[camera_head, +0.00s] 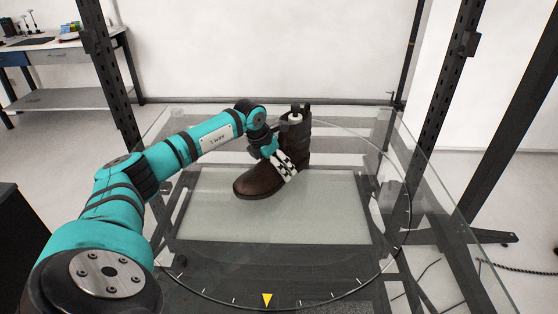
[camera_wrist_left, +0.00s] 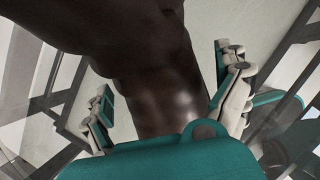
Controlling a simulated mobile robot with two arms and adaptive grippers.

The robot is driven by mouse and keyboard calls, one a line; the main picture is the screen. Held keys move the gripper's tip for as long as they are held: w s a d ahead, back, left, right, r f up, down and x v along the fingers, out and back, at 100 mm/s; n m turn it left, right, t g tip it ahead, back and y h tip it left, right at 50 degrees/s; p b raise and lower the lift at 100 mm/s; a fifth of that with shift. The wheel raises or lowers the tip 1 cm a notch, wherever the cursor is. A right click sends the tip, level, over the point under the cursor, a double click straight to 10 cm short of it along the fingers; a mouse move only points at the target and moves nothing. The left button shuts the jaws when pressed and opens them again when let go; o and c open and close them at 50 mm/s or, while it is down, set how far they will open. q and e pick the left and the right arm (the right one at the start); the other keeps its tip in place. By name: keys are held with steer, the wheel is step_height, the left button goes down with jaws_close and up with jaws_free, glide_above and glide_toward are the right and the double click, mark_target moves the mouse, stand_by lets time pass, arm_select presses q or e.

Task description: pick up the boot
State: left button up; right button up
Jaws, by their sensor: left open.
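A dark brown boot (camera_head: 258,183) stands upright on the glass turntable, its toe pointing left and its shaft at the right. My left gripper (camera_head: 286,168) is at the boot's ankle, in front of it in the head view. In the left wrist view the boot (camera_wrist_left: 150,70) fills the middle. The open fingers of my left gripper (camera_wrist_left: 160,95) stand on either side of the boot, with visible gaps beside it. The wrist view does not clearly show whether a finger touches it. My right gripper is not in view.
The glass turntable (camera_head: 330,228) has a circular marked ring and a yellow triangle (camera_head: 267,300) at the front. Dark upright posts (camera_head: 440,110) stand around it. A workbench (camera_head: 62,50) is at the back left. The glass in front of the boot is clear.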

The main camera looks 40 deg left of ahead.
arm_select(q)
steer(key=c, duration=0.7)
steer(key=shift+r, duration=0.1)
steer(key=c, duration=0.9)
steer(key=shift+a, duration=0.1)
steer(key=shift+c, duration=0.5)
steer(key=shift+r, duration=0.15)
